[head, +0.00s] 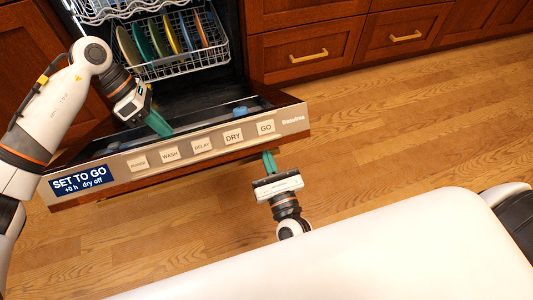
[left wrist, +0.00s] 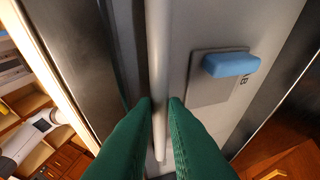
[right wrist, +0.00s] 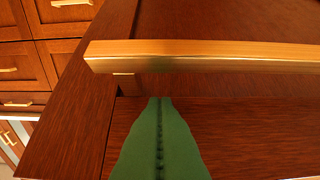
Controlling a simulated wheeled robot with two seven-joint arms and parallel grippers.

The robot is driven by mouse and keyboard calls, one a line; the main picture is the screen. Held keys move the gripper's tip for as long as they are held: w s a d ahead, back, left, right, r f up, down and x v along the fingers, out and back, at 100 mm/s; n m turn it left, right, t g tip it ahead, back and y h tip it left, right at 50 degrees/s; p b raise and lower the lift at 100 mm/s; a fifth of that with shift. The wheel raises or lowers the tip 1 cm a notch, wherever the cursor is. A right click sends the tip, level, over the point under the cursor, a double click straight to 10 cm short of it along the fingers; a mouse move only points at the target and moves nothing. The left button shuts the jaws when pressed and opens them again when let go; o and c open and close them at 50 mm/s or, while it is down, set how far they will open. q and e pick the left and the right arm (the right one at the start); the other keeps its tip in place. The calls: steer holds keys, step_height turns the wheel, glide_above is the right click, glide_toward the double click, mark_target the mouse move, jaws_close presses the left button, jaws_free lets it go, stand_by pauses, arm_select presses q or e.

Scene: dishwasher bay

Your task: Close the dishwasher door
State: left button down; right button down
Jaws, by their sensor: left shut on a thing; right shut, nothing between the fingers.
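The dishwasher door (head: 205,145) hangs open and tilted toward me, its top edge carrying a steel control panel with labelled buttons and a blue "SET TO GO" display (head: 82,180). My left gripper (head: 158,122) is over the door's inner side, behind the panel. In the left wrist view its green fingers (left wrist: 160,103) are shut on a thin grey rim of the inner door. My right gripper (head: 268,158) is shut and empty, at the door's outer lower side. In the right wrist view its fingertips (right wrist: 160,101) are by the wooden front, just below a brass bar handle (right wrist: 205,56); contact is unclear.
The lower rack (head: 185,62) with several coloured plates sits inside the dishwasher cavity. A blue block (left wrist: 231,64) is on the inner door. Wooden drawers with brass handles (head: 308,56) stand right. The wooden floor (head: 400,130) is clear there.

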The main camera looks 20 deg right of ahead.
arm_select(q)
steer(key=shift+w+a+f, duration=0.1)
steer(key=shift+w+f, duration=0.1)
steer(key=shift+f, duration=0.1)
